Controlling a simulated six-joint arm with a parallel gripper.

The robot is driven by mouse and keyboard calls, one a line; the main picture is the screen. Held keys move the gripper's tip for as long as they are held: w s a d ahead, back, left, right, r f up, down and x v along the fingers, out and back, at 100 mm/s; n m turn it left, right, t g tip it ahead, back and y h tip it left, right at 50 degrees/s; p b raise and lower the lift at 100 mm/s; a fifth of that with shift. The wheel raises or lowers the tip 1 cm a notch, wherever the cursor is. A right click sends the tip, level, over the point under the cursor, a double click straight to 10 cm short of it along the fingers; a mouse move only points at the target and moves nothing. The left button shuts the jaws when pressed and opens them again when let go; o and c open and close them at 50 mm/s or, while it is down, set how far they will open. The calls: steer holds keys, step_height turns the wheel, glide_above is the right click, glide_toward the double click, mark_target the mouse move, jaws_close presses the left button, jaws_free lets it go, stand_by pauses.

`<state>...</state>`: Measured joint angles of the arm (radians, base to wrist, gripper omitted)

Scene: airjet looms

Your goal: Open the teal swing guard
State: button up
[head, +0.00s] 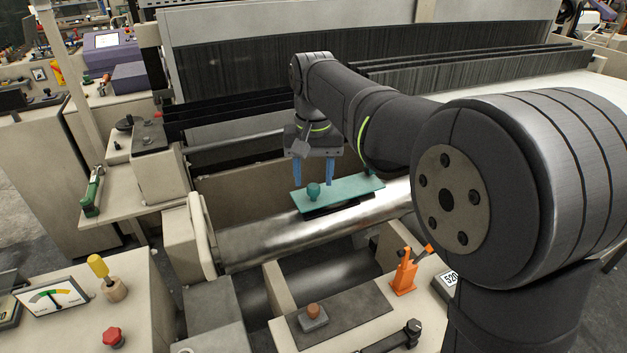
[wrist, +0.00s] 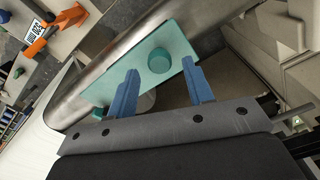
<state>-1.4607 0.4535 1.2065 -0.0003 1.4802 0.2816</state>
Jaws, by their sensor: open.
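The teal swing guard (head: 350,192) is a flat plate lying above the shiny metal roller in the head view. A round teal knob (head: 313,191) stands near its left end. My gripper (head: 313,184) is above the plate near the knob, with its blue fingers apart and pointing down. In the wrist view the teal guard (wrist: 135,91) runs diagonally, and the knob (wrist: 160,61) shows beyond the open fingertips of my gripper (wrist: 161,66). Nothing is between the fingers that I can see gripped. A second small teal part (wrist: 98,113) shows at the guard's other end.
The metal roller (head: 270,236) lies under the guard. An orange lever bracket (head: 404,273) and a brown-topped knob (head: 313,312) stand in front. A green-handled lever (head: 92,192) is at the left. The loom frame and dark threads (head: 240,75) are behind.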

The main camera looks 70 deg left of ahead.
steer(key=shift+f, duration=1.05)
jaws_close()
steer(key=shift+d, duration=0.1)
